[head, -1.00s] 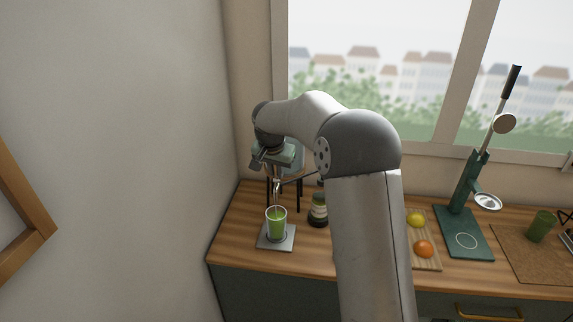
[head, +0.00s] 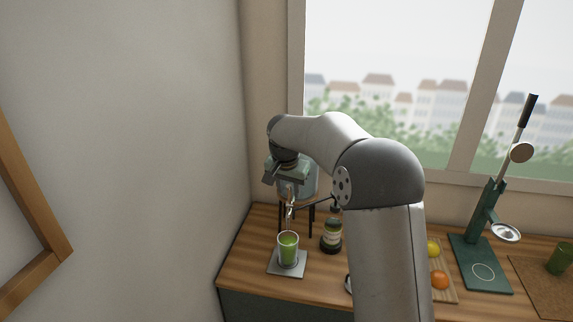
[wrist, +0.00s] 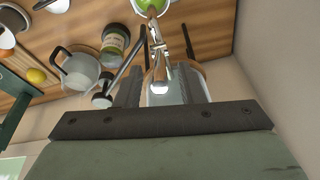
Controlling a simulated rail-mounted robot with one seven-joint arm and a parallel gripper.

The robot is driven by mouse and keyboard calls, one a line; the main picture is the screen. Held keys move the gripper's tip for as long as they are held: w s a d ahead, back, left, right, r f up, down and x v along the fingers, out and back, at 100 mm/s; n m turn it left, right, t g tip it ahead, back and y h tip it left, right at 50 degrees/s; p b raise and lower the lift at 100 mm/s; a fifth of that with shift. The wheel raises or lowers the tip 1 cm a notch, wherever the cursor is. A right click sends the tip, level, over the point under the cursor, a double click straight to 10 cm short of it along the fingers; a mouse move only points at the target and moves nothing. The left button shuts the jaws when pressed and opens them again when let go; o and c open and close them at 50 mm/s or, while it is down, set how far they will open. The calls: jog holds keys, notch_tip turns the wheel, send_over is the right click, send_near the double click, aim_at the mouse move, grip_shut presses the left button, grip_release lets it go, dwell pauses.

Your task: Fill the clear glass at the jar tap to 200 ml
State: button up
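The clear glass (head: 288,249) stands upright on a grey square plate (head: 273,270) under the jar tap (head: 290,200). It holds bright green liquid most of the way up; I cannot read any marks. The glass also shows at the top of the wrist view (wrist: 151,5). The jar (head: 312,183) stands on a dark-legged stand, partly hidden by my arm. My gripper (wrist: 162,88) is at the tap, its two dark fingers apart with the tap's metal part between them. Contact with the tap is unclear. Whether liquid is running is too small to tell.
A dark bottle with a pale label (head: 331,236) stands right of the glass. A yellow fruit (head: 433,249) and an orange fruit (head: 440,280) lie on a board. A green lever press (head: 485,250) stands farther right. The wall is close on the left.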

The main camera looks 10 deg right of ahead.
jog(key=b+v, duration=0.1)
jog(key=v, duration=1.3)
jog(key=shift+r, duration=0.25)
jog(key=shift+s, duration=0.1)
jog(key=s+d+f+n, duration=0.2)
jog(key=s+f, duration=0.4)
jog(key=s, duration=0.6)
jog(key=s+d+f+n+g, duration=0.1)
jog(key=s+f, duration=0.5)
jog(key=s, duration=0.6)
jog(key=s+d+f+n+g+y, duration=0.1)
jog(key=s+d+f+n, duration=0.2)
jog(key=s, duration=1)
notch_tip(320, 180, down, 3)
jog(key=shift+d+f, duration=0.15)
jog(key=shift+d, duration=0.1)
